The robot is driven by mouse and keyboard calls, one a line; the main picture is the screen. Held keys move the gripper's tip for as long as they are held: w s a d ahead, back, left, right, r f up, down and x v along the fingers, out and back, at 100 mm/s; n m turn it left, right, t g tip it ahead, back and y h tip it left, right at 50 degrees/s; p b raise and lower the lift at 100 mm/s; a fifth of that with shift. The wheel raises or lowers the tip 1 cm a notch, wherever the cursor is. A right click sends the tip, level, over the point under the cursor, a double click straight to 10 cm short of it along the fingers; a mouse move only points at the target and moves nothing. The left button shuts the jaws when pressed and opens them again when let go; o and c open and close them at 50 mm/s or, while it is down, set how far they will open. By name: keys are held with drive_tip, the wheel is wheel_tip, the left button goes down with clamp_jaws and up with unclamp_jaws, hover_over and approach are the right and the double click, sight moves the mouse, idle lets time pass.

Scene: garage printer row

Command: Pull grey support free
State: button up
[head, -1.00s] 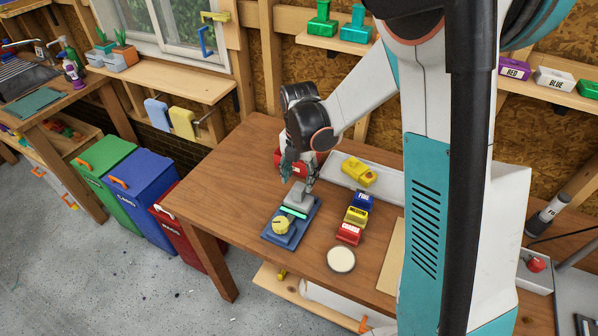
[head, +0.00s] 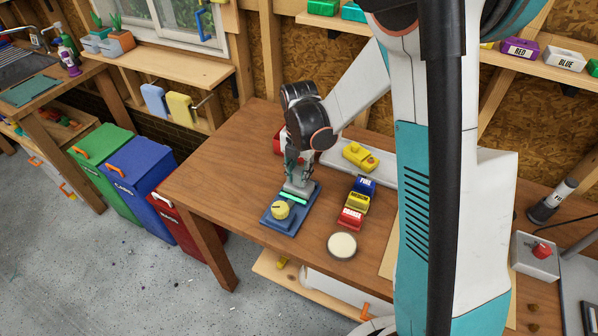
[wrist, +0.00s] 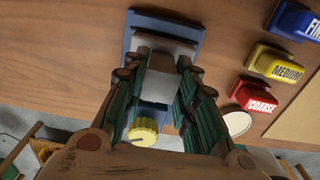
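The grey support (wrist: 166,77) is a blocky piece on a blue base plate (wrist: 190,22), beside a yellow knob (wrist: 143,131). In the head view the grey support (head: 297,189) is partly hidden by my gripper, with a bright green strip (head: 293,198) in front of it. My gripper (head: 297,177) is right over the support, pointing down. In the wrist view its fingers (wrist: 160,72) straddle the raised grey block, one on each side. They look open, with narrow gaps to the block.
Blue, yellow and red labelled blocks (wrist: 273,62) stand right of the base. A round pale-topped disc (head: 342,245) lies nearer the front edge. A grey tray (head: 385,173) with a yellow part (head: 360,156) lies behind. The table's left side (head: 215,185) is clear.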

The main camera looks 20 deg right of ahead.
sight(299, 171)
clamp_jaws()
drive_tip(key=shift+r, duration=0.1)
drive_tip(key=shift+r+p, duration=2.7)
drive_tip(key=shift+r, duration=1.8)
